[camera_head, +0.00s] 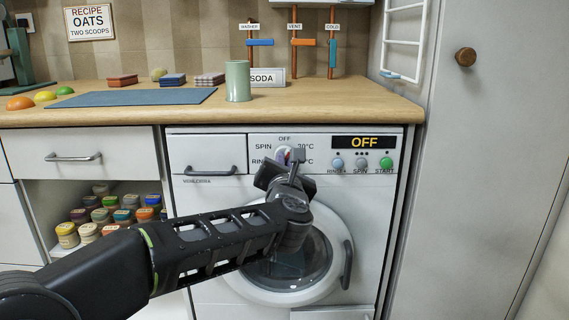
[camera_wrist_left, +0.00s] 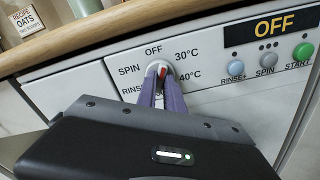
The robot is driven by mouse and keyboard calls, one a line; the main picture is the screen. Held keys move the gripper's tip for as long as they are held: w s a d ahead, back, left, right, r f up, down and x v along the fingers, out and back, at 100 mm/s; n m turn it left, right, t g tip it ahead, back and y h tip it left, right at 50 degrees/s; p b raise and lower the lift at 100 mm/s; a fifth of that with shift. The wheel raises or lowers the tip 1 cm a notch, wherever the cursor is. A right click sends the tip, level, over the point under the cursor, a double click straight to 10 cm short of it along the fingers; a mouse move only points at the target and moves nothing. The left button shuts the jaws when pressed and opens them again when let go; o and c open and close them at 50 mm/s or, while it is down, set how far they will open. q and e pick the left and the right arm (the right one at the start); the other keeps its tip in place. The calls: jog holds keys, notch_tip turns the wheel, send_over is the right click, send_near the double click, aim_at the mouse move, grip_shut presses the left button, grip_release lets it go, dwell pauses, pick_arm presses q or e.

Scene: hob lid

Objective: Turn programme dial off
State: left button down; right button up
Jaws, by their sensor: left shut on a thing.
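The programme dial (camera_head: 281,152) is on the washing machine's (camera_head: 210,153) control panel, with OFF printed above it. In the left wrist view the dial (camera_wrist_left: 153,69) is white with a red mark showing between my fingertips. SPIN and RINSE labels are left of it, 30°C and 40°C right. My left gripper (camera_head: 288,158) is at the dial and shut on it; its purple fingers (camera_wrist_left: 161,88) hide the dial's lower part. The display (camera_head: 364,142) reads OFF. My right gripper is not in view.
RINSE+, SPIN and START buttons (camera_head: 386,163) are right of the dial. The round door (camera_head: 338,290) is below. The wooden worktop (camera_head: 330,102) overhangs the panel, with a green cup (camera_head: 238,82) near its edge. A tall cabinet (camera_head: 490,150) stands at right.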

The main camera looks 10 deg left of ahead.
pick_arm(q)
jog(key=n, duration=0.5)
jog(key=shift+r+n, duration=0.1)
jog(key=shift+n, duration=0.3)
jog(key=c, duration=1.5)
grip_release()
jog(key=shift+o, duration=0.2)
jog(key=p+v, duration=0.1)
jog(key=v, duration=0.7)
jog(key=shift+w, duration=0.15)
